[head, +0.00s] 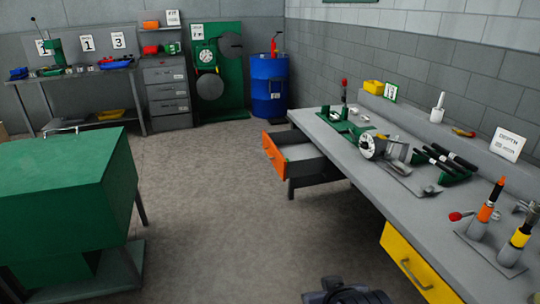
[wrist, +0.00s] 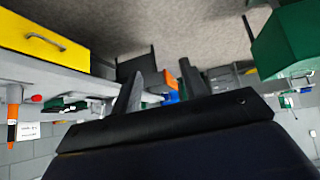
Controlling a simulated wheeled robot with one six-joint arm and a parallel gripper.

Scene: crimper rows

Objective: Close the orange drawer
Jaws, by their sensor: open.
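The orange drawer (head: 273,154) is pulled out from the far left end of the long grey bench, and its grey inside shows. In the wrist view, which is upside down, a small orange patch that looks like its front (wrist: 170,80) shows between my fingers. My gripper (wrist: 161,70) is open, its two dark fingers apart with nothing between them. It is well short of the drawer and not touching it. In the head view a dark part of my arm shows at the bottom edge; the fingers are not clear there.
A yellow drawer (head: 415,262) with a handle sits in the bench (head: 330,148) nearer to me; it looks shut. Tools and holders stand on the benchtop. A green cabinet (head: 70,175) stands at the left. The floor (head: 215,200) between cabinet and bench is clear. A blue barrel (head: 268,88) stands behind.

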